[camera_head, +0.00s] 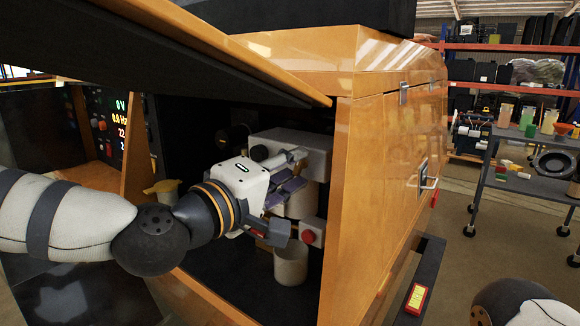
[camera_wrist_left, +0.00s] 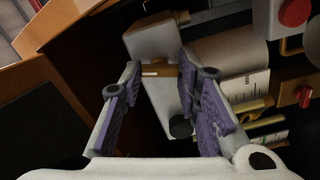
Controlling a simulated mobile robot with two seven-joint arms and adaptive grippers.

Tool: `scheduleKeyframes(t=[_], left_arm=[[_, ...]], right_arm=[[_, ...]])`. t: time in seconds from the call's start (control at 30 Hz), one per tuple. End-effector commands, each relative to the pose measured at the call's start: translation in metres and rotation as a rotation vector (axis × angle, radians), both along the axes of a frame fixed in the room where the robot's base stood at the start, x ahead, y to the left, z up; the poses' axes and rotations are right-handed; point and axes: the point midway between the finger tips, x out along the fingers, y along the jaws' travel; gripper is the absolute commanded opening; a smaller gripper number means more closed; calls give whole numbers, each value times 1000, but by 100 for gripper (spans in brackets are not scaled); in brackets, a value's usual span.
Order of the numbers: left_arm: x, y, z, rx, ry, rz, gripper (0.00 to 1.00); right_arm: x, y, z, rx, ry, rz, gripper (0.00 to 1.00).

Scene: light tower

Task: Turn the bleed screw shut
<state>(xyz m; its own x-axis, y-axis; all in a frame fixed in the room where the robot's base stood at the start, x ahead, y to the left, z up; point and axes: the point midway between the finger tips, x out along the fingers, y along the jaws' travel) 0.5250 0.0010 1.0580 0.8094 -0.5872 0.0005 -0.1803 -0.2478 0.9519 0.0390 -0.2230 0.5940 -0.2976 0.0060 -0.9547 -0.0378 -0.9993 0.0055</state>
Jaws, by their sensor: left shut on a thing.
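My left gripper (camera_head: 288,188) reaches into the open compartment of the orange cabinet, among the engine parts. In the left wrist view its purple-padded fingers (camera_wrist_left: 158,72) stand on either side of a short brass-coloured bar with a white mark, which I take for the bleed screw (camera_wrist_left: 156,70). The gripper is shut on it. The bar lies across a light grey block (camera_wrist_left: 155,42). A small black knob (camera_wrist_left: 180,128) sits lower, close to the right-hand finger. In the head view the gripper hides the screw. My right gripper is out of view.
A raised orange panel (camera_head: 235,55) hangs above my left arm. The cabinet's orange side wall (camera_head: 360,190) stands right of the gripper. A red button (camera_head: 309,236) and a pale cup (camera_head: 291,264) are close below it. A grey trolley (camera_head: 545,180) stands farther right.

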Motion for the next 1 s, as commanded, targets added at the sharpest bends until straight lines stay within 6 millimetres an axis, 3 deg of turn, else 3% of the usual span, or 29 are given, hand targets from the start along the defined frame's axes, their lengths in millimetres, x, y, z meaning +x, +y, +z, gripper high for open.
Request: scheduleKeyframes(t=[0.43,1.0], left_arm=[[-1,-1,-1,-212,157,-4,2],[-1,-1,-1,-265,195,-4,2]], right_arm=[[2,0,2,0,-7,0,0],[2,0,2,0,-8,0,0]])
